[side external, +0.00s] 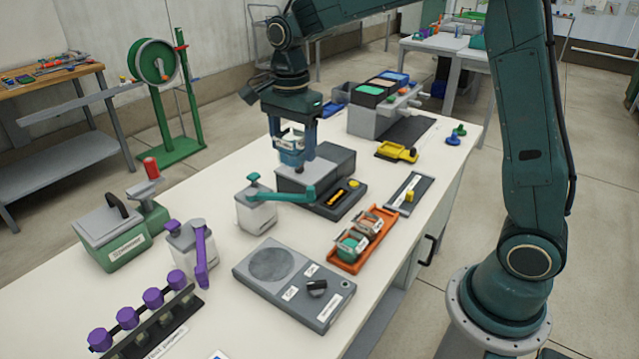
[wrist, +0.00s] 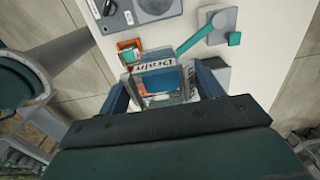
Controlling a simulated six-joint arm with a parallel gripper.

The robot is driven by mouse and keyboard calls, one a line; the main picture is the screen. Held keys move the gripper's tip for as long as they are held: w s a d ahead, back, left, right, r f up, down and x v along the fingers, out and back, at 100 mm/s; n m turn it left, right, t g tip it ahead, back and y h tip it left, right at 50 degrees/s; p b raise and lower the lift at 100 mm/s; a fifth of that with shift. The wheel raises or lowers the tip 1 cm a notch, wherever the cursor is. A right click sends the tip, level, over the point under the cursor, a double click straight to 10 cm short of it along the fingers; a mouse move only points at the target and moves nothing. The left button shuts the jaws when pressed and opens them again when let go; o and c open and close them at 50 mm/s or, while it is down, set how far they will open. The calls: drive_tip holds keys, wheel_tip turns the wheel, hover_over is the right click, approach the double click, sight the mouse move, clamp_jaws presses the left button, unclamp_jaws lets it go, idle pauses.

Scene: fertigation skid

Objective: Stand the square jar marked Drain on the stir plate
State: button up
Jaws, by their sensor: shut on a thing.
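The square jar marked Drain shows in the wrist view (wrist: 162,82), with its lettered label and blue contents. My gripper (wrist: 161,98) is shut on the jar, one finger on each side. In the side external view my gripper (side external: 291,150) points down over a dark grey device with a yellow-marked panel (side external: 335,200), and partly hides the jar. I cannot tell whether the jar touches that device or hangs just above it. The stir plate (side external: 312,308) is a flat grey unit with a round disc, a knob and labels, nearer the camera. Its disc is bare.
A grey bottle with a teal lever (side external: 257,210) stands between the device and the stir plate. An orange tray (side external: 345,264) with small jars lies right of it. A purple-handled bottle (side external: 187,250) and a purple-knobbed rack (side external: 160,325) stand at left.

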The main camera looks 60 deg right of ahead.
drive_tip(key=a, duration=0.9)
wheel_tip(320, 180, down, 11)
drive_tip(key=shift+w+f, duration=0.2)
drive_tip(key=shift+w, duration=0.15)
drive_tip(key=shift+d+f, duration=0.1)
drive_tip(key=shift+f, duration=5.1)
drive_tip(key=o, duration=1.1)
